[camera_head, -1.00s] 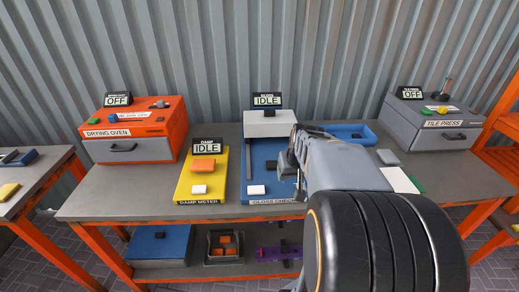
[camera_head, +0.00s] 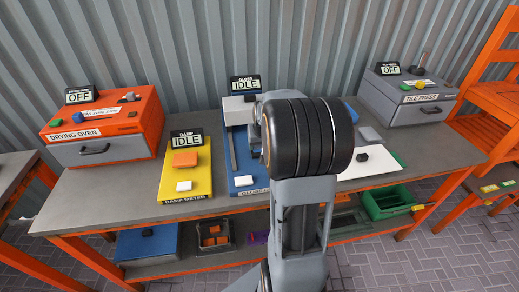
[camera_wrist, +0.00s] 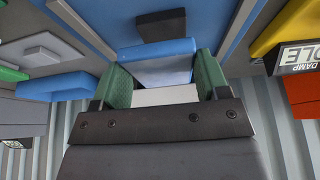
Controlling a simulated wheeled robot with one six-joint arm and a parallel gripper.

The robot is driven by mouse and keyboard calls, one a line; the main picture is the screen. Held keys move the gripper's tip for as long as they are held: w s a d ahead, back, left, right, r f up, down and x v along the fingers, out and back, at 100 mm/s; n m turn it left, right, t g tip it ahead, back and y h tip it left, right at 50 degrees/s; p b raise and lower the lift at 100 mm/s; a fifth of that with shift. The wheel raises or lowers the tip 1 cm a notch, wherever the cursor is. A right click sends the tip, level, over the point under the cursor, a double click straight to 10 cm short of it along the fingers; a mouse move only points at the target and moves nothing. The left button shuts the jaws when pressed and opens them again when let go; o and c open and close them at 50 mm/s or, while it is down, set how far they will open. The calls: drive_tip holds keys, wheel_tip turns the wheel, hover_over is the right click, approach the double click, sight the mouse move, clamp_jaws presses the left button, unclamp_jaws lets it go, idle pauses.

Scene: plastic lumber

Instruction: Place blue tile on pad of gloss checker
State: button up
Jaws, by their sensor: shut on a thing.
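The gloss checker (camera_head: 241,160) is a blue-based device on the bench with a white upper box (camera_head: 238,109), a white button and a sign reading IDLE. My arm covers its right side in the head view. In the wrist view, my gripper (camera_wrist: 162,66) has green fingers shut on the blue tile (camera_wrist: 155,47), with one finger at each side edge. A dark block (camera_wrist: 160,24) shows just past the tile; I cannot tell whether it is the pad or whether the tile touches it. In the head view the tile and fingertips are hidden behind my arm.
The yellow damp meter (camera_head: 202,160), with an orange block on it, stands just left of the gloss checker. The drying oven (camera_head: 120,150) is farther left, the tile press (camera_head: 393,92) at the back right. A white sheet (camera_head: 375,166) lies right of my arm.

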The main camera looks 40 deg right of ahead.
drive_tip(key=shift+w+f, duration=0.5)
drive_tip(key=shift+f, duration=1.7)
drive_tip(key=shift+f, duration=0.15)
drive_tip(key=o, duration=0.9)
drive_tip(key=shift+o, duration=0.2)
